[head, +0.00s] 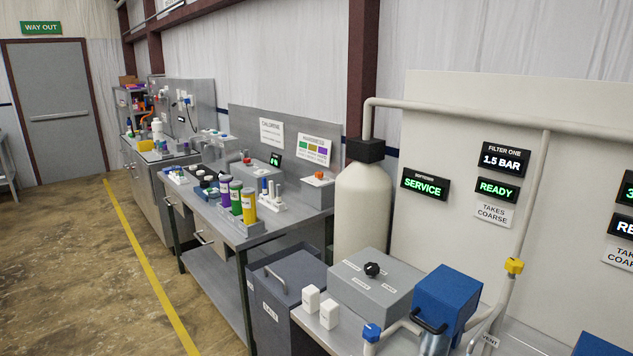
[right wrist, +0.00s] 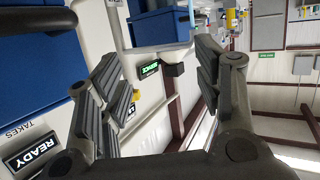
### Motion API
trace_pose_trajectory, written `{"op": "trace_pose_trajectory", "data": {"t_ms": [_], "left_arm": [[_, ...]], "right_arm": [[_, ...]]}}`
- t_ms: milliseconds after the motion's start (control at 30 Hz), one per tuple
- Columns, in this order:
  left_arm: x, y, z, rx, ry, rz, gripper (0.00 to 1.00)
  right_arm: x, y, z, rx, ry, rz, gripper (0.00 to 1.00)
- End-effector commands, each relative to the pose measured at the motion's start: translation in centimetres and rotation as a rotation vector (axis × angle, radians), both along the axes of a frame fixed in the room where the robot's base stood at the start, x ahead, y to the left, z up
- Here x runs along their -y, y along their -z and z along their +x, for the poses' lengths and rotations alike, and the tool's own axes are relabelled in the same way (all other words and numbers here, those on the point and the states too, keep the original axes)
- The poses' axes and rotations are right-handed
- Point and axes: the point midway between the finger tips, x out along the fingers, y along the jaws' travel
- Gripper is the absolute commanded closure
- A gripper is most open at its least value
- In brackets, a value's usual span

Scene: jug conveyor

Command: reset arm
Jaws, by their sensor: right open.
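My right gripper (right wrist: 160,72) shows in the right wrist view with its two dark fingers spread wide. Nothing is between the fingers. Past them are the pale panel and the green-lettered service display (right wrist: 149,70). Neither arm shows in the head view, and my left gripper is in neither view.
In the head view a blue box (head: 448,297) with a black handle stands at the lower right, beside a grey box (head: 375,287) with a black knob. A white tank (head: 362,210) stands behind. A steel bench (head: 285,226) holds coloured containers. The floor (head: 75,270) at left is clear.

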Motion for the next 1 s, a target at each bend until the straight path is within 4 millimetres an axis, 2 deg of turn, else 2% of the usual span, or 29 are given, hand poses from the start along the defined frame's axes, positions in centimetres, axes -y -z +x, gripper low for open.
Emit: {"op": "trace_pose_trajectory", "data": {"t_ms": [167, 300, 500, 700, 1000], "left_arm": [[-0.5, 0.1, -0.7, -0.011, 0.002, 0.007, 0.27], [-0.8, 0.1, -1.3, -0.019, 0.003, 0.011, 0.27], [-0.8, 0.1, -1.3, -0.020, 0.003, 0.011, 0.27], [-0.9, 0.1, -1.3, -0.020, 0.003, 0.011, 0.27], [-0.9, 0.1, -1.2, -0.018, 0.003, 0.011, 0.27]], "right_arm": [[-1.9, 5.6, -3.1, -0.157, 0.088, -0.050, 0.40], [-4.9, 9.9, -6.4, -0.320, 0.145, -0.101, 0.40], [-10.3, 13.6, -11.0, -0.549, 0.176, -0.157, 0.40], [-15.6, 14.5, -15.1, -0.745, 0.159, -0.186, 0.40], [-21.0, 13.2, -19.2, -0.936, 0.103, -0.191, 0.40]]}}
